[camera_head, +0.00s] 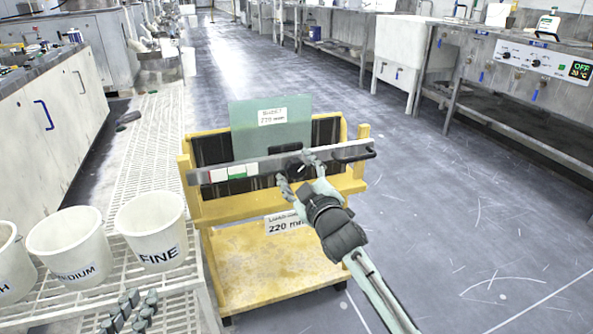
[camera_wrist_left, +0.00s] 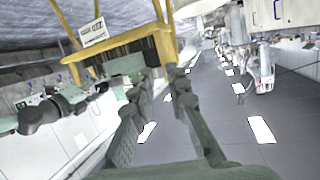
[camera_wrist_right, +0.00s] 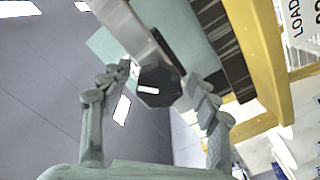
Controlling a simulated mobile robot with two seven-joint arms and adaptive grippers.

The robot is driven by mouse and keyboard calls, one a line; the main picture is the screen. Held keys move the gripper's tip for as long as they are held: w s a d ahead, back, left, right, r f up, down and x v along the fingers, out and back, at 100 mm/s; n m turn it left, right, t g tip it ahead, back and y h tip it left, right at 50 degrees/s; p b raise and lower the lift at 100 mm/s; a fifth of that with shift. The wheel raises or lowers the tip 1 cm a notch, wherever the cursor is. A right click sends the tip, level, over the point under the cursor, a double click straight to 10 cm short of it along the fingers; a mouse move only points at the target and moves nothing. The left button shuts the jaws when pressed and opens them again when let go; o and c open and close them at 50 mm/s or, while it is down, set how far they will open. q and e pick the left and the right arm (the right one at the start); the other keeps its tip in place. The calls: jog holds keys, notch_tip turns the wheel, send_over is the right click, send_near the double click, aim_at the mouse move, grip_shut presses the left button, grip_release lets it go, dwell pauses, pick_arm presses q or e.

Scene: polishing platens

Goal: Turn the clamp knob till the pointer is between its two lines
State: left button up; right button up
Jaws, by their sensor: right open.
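The clamp knob (camera_wrist_right: 158,88) is dark and many-sided, with a short white mark on its face, in the right wrist view. It sits on the grey clamp bar (camera_head: 215,174) across the yellow cart; in the head view it is small and dark. My right gripper (camera_head: 296,173) is at the bar, its fingers apart on either side of the knob. In the right wrist view the fingertips (camera_wrist_right: 158,77) show gaps to the knob. I cannot make out the two lines. My left gripper (camera_wrist_left: 153,85) is open and empty, off to the side of the cart, outside the head view.
The yellow cart (camera_head: 262,285) holds a green sheet (camera_head: 245,118) behind the bar. White buckets (camera_head: 150,228) and small grey blocks stand on a rack at left. Floor right is clear.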

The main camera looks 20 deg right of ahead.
jog(key=c, duration=1.2)
jog(key=shift+o, duration=0.2)
jog(key=m+p, duration=0.2)
jog(key=m, duration=0.1)
jog(key=shift+r+p, duration=0.15)
jog(key=shift+p, duration=0.2)
pick_arm(q)
jog(key=s+a+f+n+g+y+p, duration=0.2)
jog(key=s+a+f+g+y, duration=0.4)
jog(key=s+a+f+g, duration=0.7)
pick_arm(e)
jog(key=m, duration=0.3)
jog(key=m+p, duration=0.2)
jog(key=shift+m, duration=0.3)
pick_arm(q)
jog(key=shift+t+h, duration=0.3)
jog(key=shift+t, duration=0.6)
jog(key=shift+s+a+x, duration=0.1)
jog(key=shift+s+x, duration=0.05)
jog(key=shift+x, duration=0.8)
jog(key=shift+s+a+x, duration=0.1)
jog(key=shift+s+x, duration=0.05)
jog(key=shift+x, duration=0.8)
jog(key=shift+s+a+x, duration=0.1)
jog(key=shift+x, duration=0.85)
pick_arm(e)
jog(key=shift+m, duration=0.5)
pick_arm(q)
jog(key=shift+f, duration=0.1)
